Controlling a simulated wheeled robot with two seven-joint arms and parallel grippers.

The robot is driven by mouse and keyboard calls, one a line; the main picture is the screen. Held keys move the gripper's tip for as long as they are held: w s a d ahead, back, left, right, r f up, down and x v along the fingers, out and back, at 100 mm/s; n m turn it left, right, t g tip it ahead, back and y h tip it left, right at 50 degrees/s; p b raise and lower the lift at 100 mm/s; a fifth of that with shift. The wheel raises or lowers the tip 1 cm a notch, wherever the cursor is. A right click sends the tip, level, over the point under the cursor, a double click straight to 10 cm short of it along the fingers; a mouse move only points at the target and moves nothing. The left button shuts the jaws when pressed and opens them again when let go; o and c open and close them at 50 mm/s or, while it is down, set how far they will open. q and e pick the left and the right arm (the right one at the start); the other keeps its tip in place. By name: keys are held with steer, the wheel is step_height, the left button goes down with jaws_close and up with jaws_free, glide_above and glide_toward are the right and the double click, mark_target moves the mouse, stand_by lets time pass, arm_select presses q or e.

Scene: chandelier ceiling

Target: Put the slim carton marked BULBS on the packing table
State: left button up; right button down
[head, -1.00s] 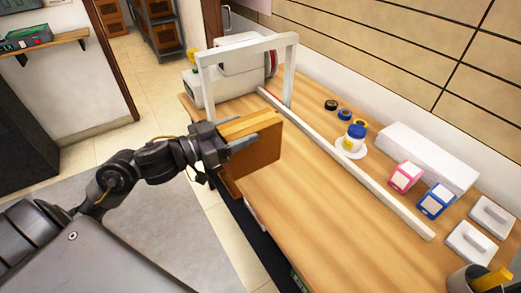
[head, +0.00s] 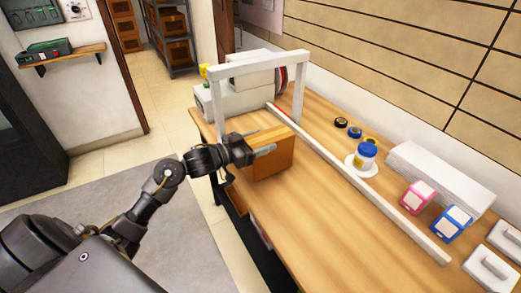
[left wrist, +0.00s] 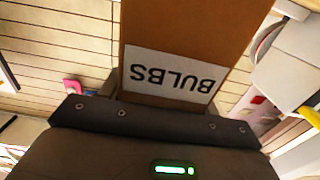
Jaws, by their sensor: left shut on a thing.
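The slim brown carton (head: 275,160) is in my left gripper (head: 262,151), over the left part of the wooden packing table (head: 300,216). In the left wrist view the carton (left wrist: 190,35) shows a white label reading BULBS, upside down in the picture. The left gripper is shut on the carton, with a finger along its side. Whether the carton's underside touches the table top cannot be told. My right gripper is not in view.
A white frame (head: 258,68) stands at the table's far left, and a long white bar (head: 385,206) runs along the table. Beyond the bar are a blue-lidded jar (head: 366,156), tape rolls (head: 355,132), a pink box (head: 417,197) and a blue box (head: 451,224). The near table top is clear.

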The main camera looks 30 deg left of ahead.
arm_select(q)
steer(key=shift+w+f, duration=0.15)
steer(key=shift+f, duration=1.5)
steer(key=shift+f, duration=0.2)
steer(key=o, duration=1.7)
steer(key=shift+r, duration=0.2)
steer(key=shift+b+v, duration=0.45)
steer(key=shift+v, duration=5.65)
steer(key=shift+w+f, duration=0.1)
steer(key=shift+f, duration=0.05)
